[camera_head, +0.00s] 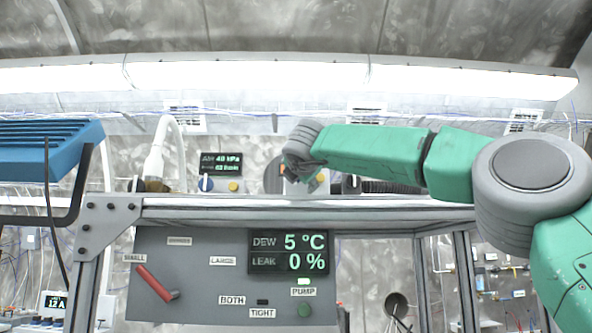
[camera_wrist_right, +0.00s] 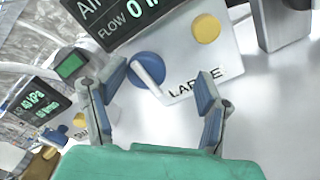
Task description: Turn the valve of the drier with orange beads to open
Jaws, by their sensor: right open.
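My right gripper (camera_head: 305,168) reaches in from the right above the bench and hides part of what is behind it. In the right wrist view its two blue-padded fingers (camera_wrist_right: 160,78) are open, with nothing held. A blue round knob with a white bar (camera_wrist_right: 148,70) shows between and beyond the fingertips, on a white unit labelled LARGE. The bar slants down to the right. A second blue knob (camera_head: 205,183) shows on a unit left of the gripper in the head view. No orange beads can be made out. My left gripper is not in view.
A grey front panel (camera_head: 200,245) carries a red lever (camera_head: 156,283) slanting from SMALL and a display (camera_head: 290,251) reading DEW 5 °C, LEAK 0 %. A white hose (camera_head: 157,150) and a blue ribbed object (camera_head: 45,145) stand left. The bench frame's top rail (camera_head: 330,201) runs below my gripper.

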